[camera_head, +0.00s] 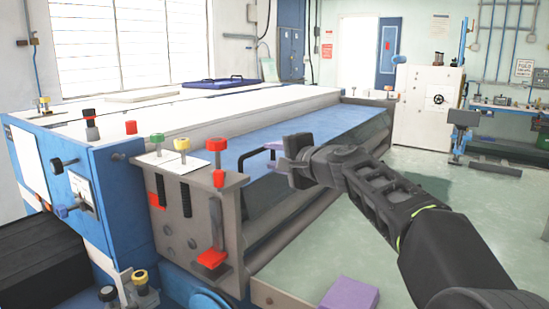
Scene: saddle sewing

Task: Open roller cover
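The roller cover (325,124) is a long blue panel on top of the machine, lying flat along its right side. A thin dark handle (250,154) stands up from its near end. My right arm comes in from the right, and its dark gripper (284,160) is at the near end of the cover, right by the handle. The fingers overlap the handle's right part in the picture. I cannot tell whether they touch or grip it. My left gripper is out of view.
A grey end plate (205,225) with red, green and yellow knobs stands at the near end. A blue cabinet (125,190) is on the left. A purple block (349,294) is low in front. The green floor (440,185) at right is open.

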